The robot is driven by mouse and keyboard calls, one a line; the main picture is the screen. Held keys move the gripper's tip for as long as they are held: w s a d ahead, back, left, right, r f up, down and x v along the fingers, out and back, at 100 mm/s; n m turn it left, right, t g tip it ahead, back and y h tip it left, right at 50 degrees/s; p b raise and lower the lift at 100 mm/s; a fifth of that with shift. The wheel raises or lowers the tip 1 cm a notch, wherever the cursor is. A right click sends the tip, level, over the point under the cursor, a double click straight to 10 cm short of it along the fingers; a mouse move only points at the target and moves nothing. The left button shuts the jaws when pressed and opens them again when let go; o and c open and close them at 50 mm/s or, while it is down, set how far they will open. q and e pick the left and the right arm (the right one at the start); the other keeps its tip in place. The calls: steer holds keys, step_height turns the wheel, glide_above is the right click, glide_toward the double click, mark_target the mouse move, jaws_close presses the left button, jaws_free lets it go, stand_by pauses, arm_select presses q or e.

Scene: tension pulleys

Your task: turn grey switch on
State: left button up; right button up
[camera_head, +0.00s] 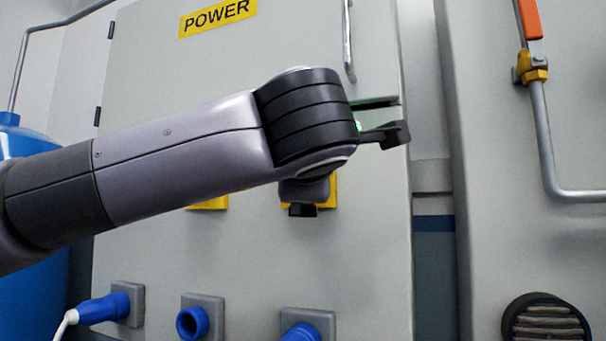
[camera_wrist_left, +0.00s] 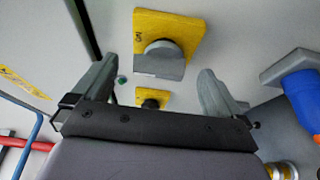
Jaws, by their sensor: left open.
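The grey switch (camera_wrist_left: 163,62) is a rounded knob on a yellow plate (camera_wrist_left: 180,25), seen in the left wrist view. My left gripper (camera_wrist_left: 158,70) is open, with a finger on either side of the view and the switch seen ahead between them. No contact shows. In the head view, my left arm reaches across the cabinet front and hides the switch; only part of its yellow plate (camera_head: 328,192) shows. My right gripper is not in view.
The grey cabinet (camera_head: 150,80) carries a POWER label (camera_head: 217,16) and a vertical handle (camera_head: 348,45). Another yellow plate (camera_head: 208,203) is partly behind my arm. Blue sockets (camera_head: 192,322) and a blue plug (camera_head: 103,308) project below. An orange-handled valve (camera_head: 532,65) stands right.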

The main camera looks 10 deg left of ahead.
arm_select(q)
steer(key=s, duration=0.2)
steer(key=s+d, duration=0.1)
steer(key=s, duration=0.1)
steer(key=shift+s+b, duration=0.3)
steer(key=shift+s, duration=0.05)
